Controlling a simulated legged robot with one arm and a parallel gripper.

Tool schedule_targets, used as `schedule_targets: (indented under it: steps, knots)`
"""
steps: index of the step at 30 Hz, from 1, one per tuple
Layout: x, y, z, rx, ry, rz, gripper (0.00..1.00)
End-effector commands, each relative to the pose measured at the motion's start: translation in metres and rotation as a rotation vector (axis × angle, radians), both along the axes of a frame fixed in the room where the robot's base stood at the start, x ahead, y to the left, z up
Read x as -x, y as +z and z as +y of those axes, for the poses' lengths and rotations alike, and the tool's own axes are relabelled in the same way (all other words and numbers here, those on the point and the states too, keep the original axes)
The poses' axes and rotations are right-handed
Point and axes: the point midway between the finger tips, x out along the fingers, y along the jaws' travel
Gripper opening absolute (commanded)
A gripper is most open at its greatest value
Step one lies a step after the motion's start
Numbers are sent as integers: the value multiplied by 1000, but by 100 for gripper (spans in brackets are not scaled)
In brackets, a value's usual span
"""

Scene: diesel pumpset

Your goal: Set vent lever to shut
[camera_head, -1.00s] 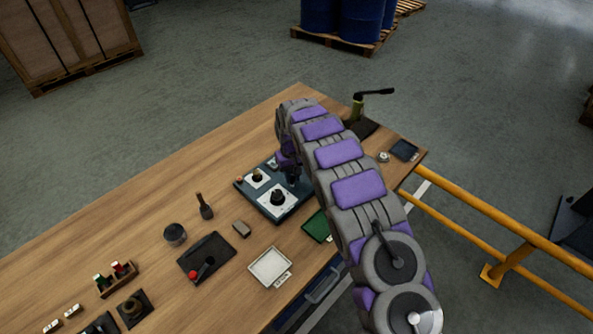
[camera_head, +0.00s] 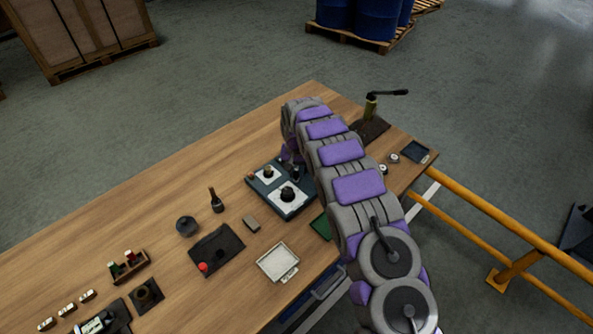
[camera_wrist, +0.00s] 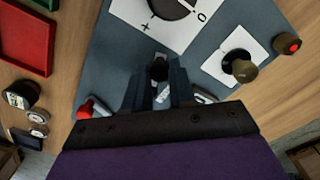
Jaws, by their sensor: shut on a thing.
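A blue-grey panel (camera_head: 303,207) lies on the bench and bears round dark knobs on white plates. In the wrist view the panel (camera_wrist: 100,70) fills the upper middle. My gripper (camera_wrist: 159,76) is shut on a small dark lever knob (camera_wrist: 158,68) at the panel, between its two fingers. I take this to be the vent lever, but its label is mostly hidden behind the fingers, and its setting cannot be read. In the head view my gripper (camera_head: 292,165) is at the panel's far side, partly hidden by my arm.
On the panel, a large dial (camera_wrist: 172,5) and a brown knob (camera_wrist: 243,70) stand close by. A red-tipped part (camera_wrist: 88,108) is left of the fingers. A black plate with a red-knobbed lever (camera_head: 203,267) and a white tray (camera_head: 278,262) lie nearer. A yellow rail (camera_head: 500,225) runs at right.

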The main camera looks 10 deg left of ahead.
Motion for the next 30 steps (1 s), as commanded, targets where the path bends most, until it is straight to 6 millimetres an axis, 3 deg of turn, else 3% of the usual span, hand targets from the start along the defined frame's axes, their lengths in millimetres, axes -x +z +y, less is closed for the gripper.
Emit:
schedule_targets:
  steps: [6,7,15,23,30]
  knots:
    - [-1,1,0,-1,1,-4,0]
    - [-1,1,0,-1,1,-4,27]
    - [0,1,-1,-1,1,-2,50]
    - [0,3,-1,-1,1,-2,50]
    - [0,35,0,-2,1,-3,50]
